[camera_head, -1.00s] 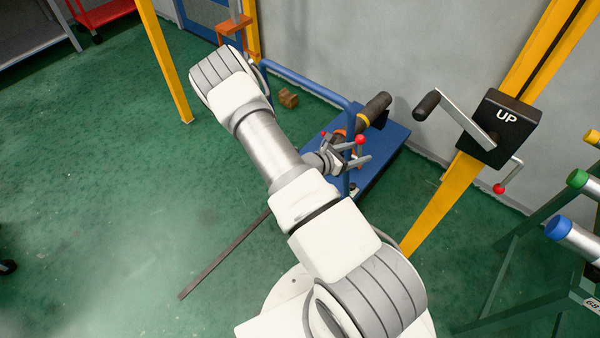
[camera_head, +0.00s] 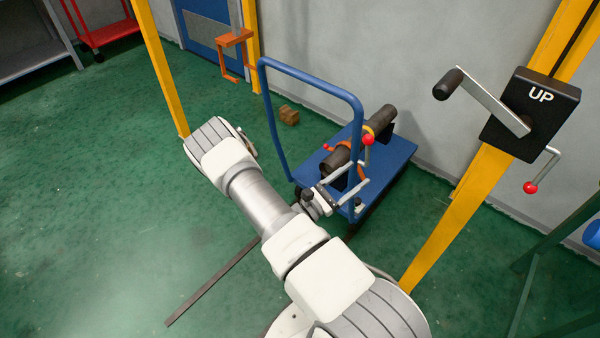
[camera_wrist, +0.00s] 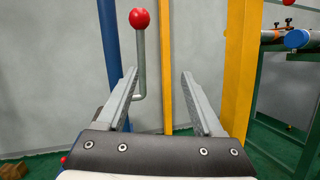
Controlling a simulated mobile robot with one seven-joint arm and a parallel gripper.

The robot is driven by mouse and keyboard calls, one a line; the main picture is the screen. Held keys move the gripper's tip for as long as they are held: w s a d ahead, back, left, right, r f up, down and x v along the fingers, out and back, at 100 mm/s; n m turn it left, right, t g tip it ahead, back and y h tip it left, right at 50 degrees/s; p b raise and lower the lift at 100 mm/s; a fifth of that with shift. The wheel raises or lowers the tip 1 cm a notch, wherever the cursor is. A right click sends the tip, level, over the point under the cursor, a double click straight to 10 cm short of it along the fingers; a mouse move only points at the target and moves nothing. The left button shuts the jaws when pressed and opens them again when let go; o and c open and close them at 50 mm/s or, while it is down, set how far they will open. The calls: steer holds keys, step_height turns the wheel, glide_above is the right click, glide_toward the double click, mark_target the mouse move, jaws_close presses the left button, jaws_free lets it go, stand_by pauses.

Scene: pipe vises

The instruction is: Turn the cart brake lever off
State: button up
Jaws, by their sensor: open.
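The blue cart (camera_head: 398,150) stands by the wall with its tall handle rail (camera_head: 310,76). A lever with a red ball knob (camera_head: 369,139) rises upright near the rail's right post. In the wrist view the red knob (camera_wrist: 139,18) tops a grey brake lever rod (camera_wrist: 140,62), bent at its foot. My gripper (camera_head: 361,172) is open beside the rail, just below the knob; it also shows in the wrist view (camera_wrist: 160,73). The rod appears between the fingers, close to the left one, whose tip hides part of its foot. I cannot tell whether they touch.
A dark pipe (camera_head: 380,122) lies on the cart, with a smaller red knob (camera_head: 327,146) beside it. A yellow post (camera_head: 460,205) carries a black UP crank box (camera_head: 530,112) at right. A wooden block (camera_head: 289,115) lies on the floor. Green floor at left is mostly clear.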

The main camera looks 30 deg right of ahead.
steer(key=s+a+f+h, duration=0.1)
steer(key=a+f, duration=0.3)
steer(key=a, duration=0.4)
steer(key=s+a+f, duration=0.1)
steer(key=a+f, duration=0.3)
steer(key=a, duration=0.4)
steer(key=s+a+r+m+g+y+p, duration=0.1)
steer(key=r+m+g+y+p, duration=0.2)
steer(key=r, duration=1)
steer(key=s+a+r+m+g+y+p, duration=0.1)
steer(key=s+r+m+g+y+p, duration=0.1)
steer(key=r+m+g+y, duration=0.3)
steer(key=shift+a+r+m+y+p, duration=0.2)
steer(key=shift+r+m+y+p, duration=0.45)
steer(key=shift+r+m+y, duration=2.9)
step_height(320, 180, up, 2)
steer(key=shift+r+n+h, duration=0.2)
steer(key=shift+n+h, duration=0.95)
steer(key=shift+n, duration=0.1)
steer(key=shift+c, duration=0.2)
